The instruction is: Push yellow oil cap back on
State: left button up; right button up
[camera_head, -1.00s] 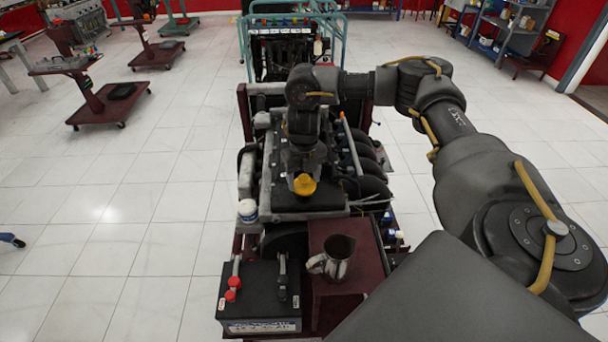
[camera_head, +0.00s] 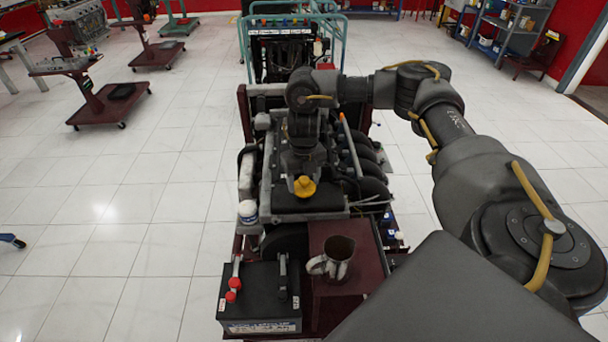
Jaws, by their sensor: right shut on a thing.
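The yellow oil cap (camera_head: 304,188) is at the front end of the engine (camera_head: 310,202), above its dark top cover. My right gripper (camera_head: 303,174) reaches down over the engine from the right and is shut on the cap. The cap's underside and the filler opening are hidden, so I cannot tell whether the cap is seated or just above the cover. My left gripper is not in view.
A metal jug (camera_head: 336,259) stands on a dark red platform (camera_head: 330,300) in front of the engine. A black battery (camera_head: 262,300) with red terminals is beside it. A white-capped bottle (camera_head: 248,212) is at the engine's left. Open tiled floor lies left.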

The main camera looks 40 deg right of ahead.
dwell(0.7)
jog(key=o, duration=1)
jog(key=shift+o, duration=0.6)
jog(key=shift+o, duration=1.2)
jog(key=shift+r+p, duration=0.1)
jog(key=shift+p, duration=0.3)
notch_tip(320, 180, up, 7)
jog(key=p, duration=0.7)
